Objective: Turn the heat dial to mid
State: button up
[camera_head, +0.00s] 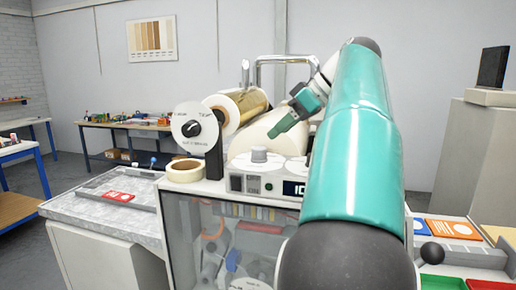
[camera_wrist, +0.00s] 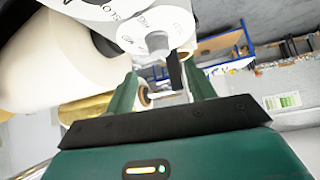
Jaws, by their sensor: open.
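A second white dial (camera_head: 191,127) with a black knob stands upright at the left. A grey-knobbed white dial (camera_wrist: 158,42) shows beyond the fingers in the wrist view.
A white and gold foil roll (camera_head: 237,107) stands behind the upright dial, and a tape roll (camera_head: 186,170) lies in front. My teal arm hides the console's right part. A metal rail (camera_head: 284,58) rises behind. A grey counter (camera_head: 97,212) extends left.

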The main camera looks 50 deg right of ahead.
aim_at(260, 148)
jog(key=x, duration=0.8)
jog(key=shift+d, duration=0.1)
jog(key=shift+f, duration=0.1)
jog(key=shift+w+f, duration=0.15)
jog(key=shift+w, duration=0.15)
jog(key=shift+s, duration=0.2)
jog(key=shift+c, duration=0.5)
jog(key=shift+w, duration=0.1)
jog(key=c, duration=0.9)
jog(key=shift+o, duration=0.2)
